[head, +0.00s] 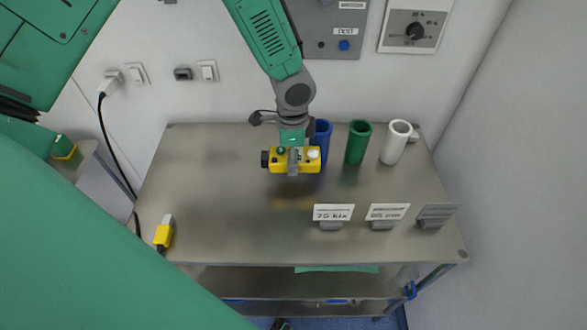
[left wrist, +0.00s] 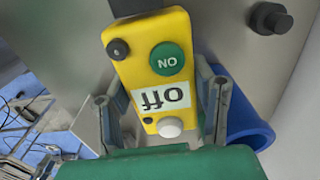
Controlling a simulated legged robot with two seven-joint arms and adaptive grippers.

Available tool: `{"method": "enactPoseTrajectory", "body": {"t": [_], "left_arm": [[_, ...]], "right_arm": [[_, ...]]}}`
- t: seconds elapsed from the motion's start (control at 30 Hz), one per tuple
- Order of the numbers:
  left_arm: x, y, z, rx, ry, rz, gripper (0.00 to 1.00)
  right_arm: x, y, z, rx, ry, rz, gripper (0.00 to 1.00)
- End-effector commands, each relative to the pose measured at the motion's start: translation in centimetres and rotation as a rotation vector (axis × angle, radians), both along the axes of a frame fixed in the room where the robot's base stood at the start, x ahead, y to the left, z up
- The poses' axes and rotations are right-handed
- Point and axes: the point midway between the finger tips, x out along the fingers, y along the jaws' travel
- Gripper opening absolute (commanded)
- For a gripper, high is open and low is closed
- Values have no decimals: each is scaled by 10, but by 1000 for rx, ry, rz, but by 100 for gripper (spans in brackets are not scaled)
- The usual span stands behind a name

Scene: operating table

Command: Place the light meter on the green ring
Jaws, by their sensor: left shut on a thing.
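My left gripper (head: 292,160) is shut on a yellow box with buttons (head: 308,158), which I take to be the light meter, and holds it above the steel table (head: 200,190). In the left wrist view, the light meter (left wrist: 150,65) sits between the two fingers (left wrist: 160,110); it has a green ON button, an "Off" label, a white knob and a black knob. An open green cylinder (head: 357,143), the only ring-like green thing I see, stands upright at the back, right of the light meter. My right gripper is not in view.
A blue cylinder (head: 322,137) stands close behind the left gripper and a white one (head: 395,143) right of the green one. Small sign holders, one reading "75 klx" (head: 333,212), stand in front. A yellow-and-grey piece (head: 163,233) lies at the front left. The table's left half is mostly clear.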

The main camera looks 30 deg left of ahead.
Motion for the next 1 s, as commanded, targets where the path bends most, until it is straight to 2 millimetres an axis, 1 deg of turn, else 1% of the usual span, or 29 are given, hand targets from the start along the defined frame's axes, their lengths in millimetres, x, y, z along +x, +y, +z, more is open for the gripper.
{"method": "enactPoseTrajectory", "body": {"t": [0.03,0.2,0.4,0.5,0.7,1.0], "left_arm": [[2,0,14,-1,-6,1,9],[1,0,53,-2,-5,1,9],[1,0,89,-2,-4,0,9],[1,-1,102,-1,-2,0,9],[1,0,116,-1,0,0,9],[0,0,119,-1,1,0,9]], "right_arm": [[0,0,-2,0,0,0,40],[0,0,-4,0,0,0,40],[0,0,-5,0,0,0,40],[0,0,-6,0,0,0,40],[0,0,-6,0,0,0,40],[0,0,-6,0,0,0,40]]}}
